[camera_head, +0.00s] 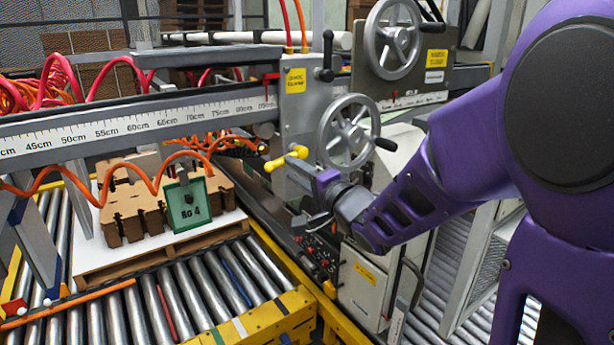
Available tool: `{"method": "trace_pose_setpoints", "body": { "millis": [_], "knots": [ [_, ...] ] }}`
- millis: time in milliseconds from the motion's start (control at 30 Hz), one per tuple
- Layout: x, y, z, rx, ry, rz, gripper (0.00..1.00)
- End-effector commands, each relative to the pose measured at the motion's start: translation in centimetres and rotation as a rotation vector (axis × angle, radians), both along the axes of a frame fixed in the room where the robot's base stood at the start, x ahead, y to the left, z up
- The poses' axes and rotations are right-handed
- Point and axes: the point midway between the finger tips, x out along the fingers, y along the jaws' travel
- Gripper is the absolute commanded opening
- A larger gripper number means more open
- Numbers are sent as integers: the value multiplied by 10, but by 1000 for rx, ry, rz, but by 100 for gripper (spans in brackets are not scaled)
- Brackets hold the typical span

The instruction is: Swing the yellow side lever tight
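The yellow side lever (286,158) sticks out to the left from the lower part of the grey carriage block, with a rounded knob at its left end. My purple arm reaches in from the right.
A handwheel (348,132) with a black handle sits just right of the lever, above my wrist. A scale beam (130,124) runs left from the carriage. Below left, brown blanks (150,208) and a green "No 4" sign (187,205) stand over a roller conveyor (205,290).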

Motion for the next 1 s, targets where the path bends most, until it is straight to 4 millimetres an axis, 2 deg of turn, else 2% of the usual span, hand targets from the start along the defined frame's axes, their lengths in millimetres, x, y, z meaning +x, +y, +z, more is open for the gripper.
{"method": "trace_pose_setpoints", "body": {
  "millis": [567,867,1000],
  "knots": [
    [34,23,-1,-2,1,1,34],
    [38,18,-24,-319,-213,1,34],
    [40,15,-27,-399,-270,0,34]
  ]
}}
